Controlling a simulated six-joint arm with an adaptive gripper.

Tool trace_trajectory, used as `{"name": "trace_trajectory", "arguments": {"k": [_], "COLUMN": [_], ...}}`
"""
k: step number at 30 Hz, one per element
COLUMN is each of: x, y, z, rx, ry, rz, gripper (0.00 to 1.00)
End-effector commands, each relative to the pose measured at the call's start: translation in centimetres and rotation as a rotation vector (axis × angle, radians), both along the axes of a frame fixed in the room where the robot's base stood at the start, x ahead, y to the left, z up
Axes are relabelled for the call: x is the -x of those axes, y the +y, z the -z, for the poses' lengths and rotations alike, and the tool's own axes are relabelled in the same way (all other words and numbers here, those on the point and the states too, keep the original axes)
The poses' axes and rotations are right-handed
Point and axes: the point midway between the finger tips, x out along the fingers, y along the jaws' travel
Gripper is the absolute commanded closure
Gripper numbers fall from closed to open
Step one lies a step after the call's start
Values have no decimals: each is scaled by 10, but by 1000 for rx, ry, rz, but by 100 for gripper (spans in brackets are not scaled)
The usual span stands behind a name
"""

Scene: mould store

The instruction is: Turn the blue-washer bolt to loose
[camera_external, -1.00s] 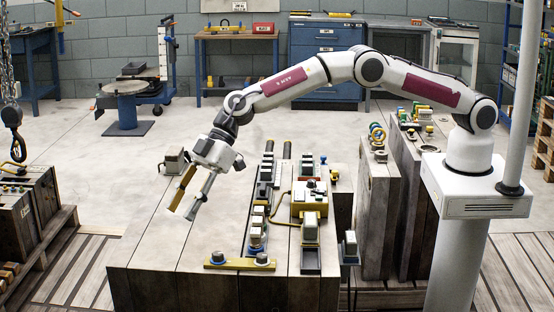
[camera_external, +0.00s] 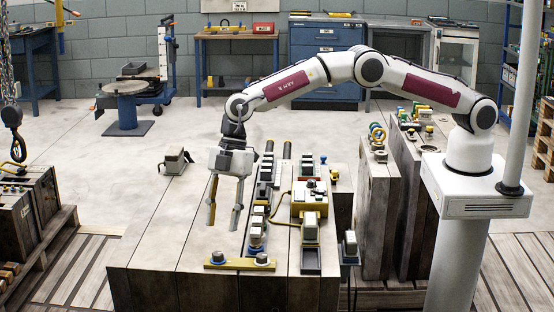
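Two dark-headed bolts, a left one (camera_external: 218,257) and a right one (camera_external: 262,259), sit on a yellow bar (camera_external: 240,265) at the front of the large block. A bluish ring shows low on a stack just behind the right bolt. My gripper (camera_external: 223,229) points down above the block, behind the bar and left of the stack. Its fingers are apart with nothing between them. It appears clear of both bolts.
A row of stacked blocks (camera_external: 262,205) runs along a slot right of my gripper. A yellow box (camera_external: 309,200) with a cable stands further right. A small grey device (camera_external: 174,161) sits at the back left. The block's left top is clear.

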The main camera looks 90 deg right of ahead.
Motion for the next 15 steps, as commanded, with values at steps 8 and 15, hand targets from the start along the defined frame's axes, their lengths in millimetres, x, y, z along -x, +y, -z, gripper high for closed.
{"name": "trace_trajectory", "arguments": {"k": [8, 15], "x": [-2, -5], "y": [5, 13], "z": [13, 34], "rx": [0, -1], "ry": [1, 0], "rz": [0, 0], "gripper": [64, 64]}}
